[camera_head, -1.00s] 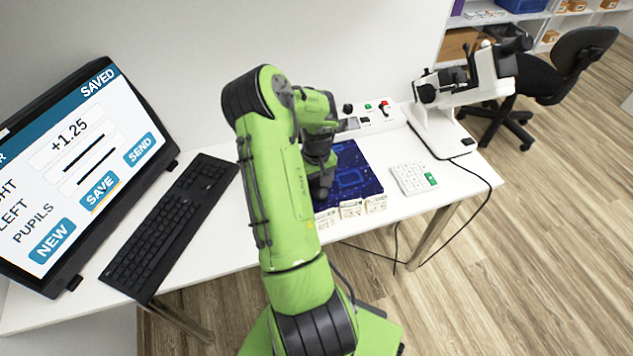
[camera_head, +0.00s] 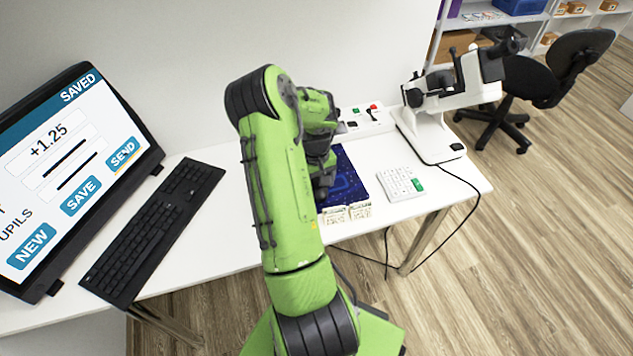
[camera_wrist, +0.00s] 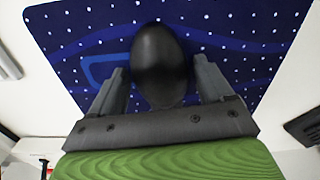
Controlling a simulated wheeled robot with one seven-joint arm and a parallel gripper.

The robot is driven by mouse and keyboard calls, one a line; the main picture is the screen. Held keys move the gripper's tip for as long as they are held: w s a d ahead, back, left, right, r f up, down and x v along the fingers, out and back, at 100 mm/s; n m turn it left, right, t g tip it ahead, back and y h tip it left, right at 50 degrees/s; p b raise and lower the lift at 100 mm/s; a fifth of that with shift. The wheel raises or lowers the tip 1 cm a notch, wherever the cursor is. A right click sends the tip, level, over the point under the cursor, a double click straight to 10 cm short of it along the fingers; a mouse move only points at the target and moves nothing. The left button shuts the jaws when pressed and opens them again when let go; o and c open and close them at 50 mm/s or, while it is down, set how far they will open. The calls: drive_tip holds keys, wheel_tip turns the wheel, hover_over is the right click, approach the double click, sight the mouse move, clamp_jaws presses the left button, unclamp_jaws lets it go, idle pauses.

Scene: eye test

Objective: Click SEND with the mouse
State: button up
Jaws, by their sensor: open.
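The black mouse (camera_wrist: 158,48) lies on the dark blue mouse pad (camera_wrist: 85,30) with white dots in the wrist view. My gripper (camera_wrist: 160,72) is open, with one finger on each side of the mouse; I cannot tell whether they touch it. In the head view, my gripper (camera_head: 323,188) is low over the pad (camera_head: 350,185), and my arm hides the mouse. The monitor (camera_head: 75,165) at left shows "SAVED", "+1.25" and blue buttons. A small mark, perhaps the pointer, lies on the SEND button (camera_head: 123,155). The SAVE button (camera_head: 81,195) is below it.
A black keyboard (camera_head: 150,235) lies between the monitor and my arm. Small labelled blocks (camera_head: 347,212) stand at the pad's front edge. Right of the pad are a white keypad (camera_head: 400,184), a switch box (camera_head: 366,119) and a white optical instrument (camera_head: 432,125). A chair (camera_head: 540,85) stands beyond.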

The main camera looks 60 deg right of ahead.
sight(316, 182)
drive_tip(key=shift+o, duration=1)
wheel_tip(316, 182, up, 16)
drive_tip(key=p, duration=0.4)
drive_tip(key=shift+f, duration=0.15)
